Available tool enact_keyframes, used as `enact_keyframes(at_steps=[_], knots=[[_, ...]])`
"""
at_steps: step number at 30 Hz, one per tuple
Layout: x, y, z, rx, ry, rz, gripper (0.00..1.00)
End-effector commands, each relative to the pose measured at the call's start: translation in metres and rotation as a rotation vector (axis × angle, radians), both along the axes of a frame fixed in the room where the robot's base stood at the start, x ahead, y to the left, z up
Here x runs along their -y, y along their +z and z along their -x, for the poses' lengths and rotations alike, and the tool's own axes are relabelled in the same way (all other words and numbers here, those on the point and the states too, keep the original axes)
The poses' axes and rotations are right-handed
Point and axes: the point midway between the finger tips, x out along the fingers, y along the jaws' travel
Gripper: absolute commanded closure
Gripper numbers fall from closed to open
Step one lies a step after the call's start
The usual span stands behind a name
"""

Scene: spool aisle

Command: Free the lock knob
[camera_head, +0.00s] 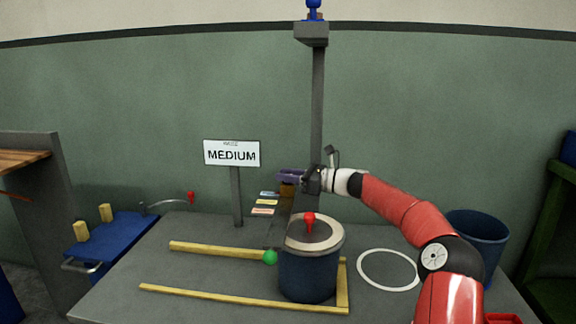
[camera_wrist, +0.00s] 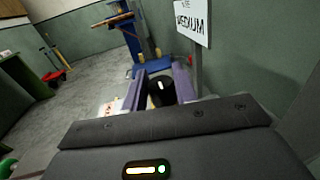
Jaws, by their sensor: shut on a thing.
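A dark round knob (camera_wrist: 160,94) with a white mark on top sits between the two purple fingers of my gripper (camera_wrist: 160,78) in the wrist view. My gripper is shut on it. In the head view my gripper (camera_head: 284,176) reaches left in front of the grey post, above several small coloured labels (camera_head: 266,202). The knob is not clear in the head view, where the fingers hide it. A red knob (camera_head: 310,222) stands on the pale-rimmed lid of a dark blue drum (camera_head: 308,277).
Yellow rails (camera_head: 240,300) run along the grey table, with a green ball (camera_head: 270,257) by the drum. A MEDIUM sign (camera_head: 231,153) stands behind. A blue cart (camera_head: 110,240) is at left and a dark blue bin (camera_head: 478,240) at right. A white ring (camera_head: 389,253) marks clear tabletop.

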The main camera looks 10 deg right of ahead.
Motion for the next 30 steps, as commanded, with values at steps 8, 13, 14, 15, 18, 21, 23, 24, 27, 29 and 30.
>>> enact_keyframes(at_steps=[8, 13, 14, 15, 18, 21, 23, 24, 27, 29, 30], knots=[[-0.0011, -0.0004, 0.0002, 0.000, 0.017, 0.000, 0.94], [-0.0013, -0.0008, 0.0002, 0.000, 0.017, 0.000, 0.94], [-0.0014, -0.0008, 0.0002, 0.000, 0.017, 0.000, 0.94], [-0.0014, -0.0008, 0.0002, -0.001, 0.017, 0.000, 0.94], [-0.0014, -0.0008, 0.0002, -0.001, 0.017, 0.000, 0.59], [-0.0011, -0.0007, 0.0001, -0.001, 0.016, 0.000, 0.51], [-0.0009, -0.0006, 0.0000, -0.001, 0.016, 0.000, 0.51], [-0.0008, -0.0006, 0.0000, -0.001, 0.015, 0.000, 0.51], [-0.0005, -0.0005, 0.0001, 0.000, 0.015, 0.000, 0.51], [0.0013, -0.0006, 0.0007, 0.000, 0.014, 0.000, 0.51], [0.0039, -0.0007, 0.0018, 0.000, 0.013, 0.001, 0.51]])
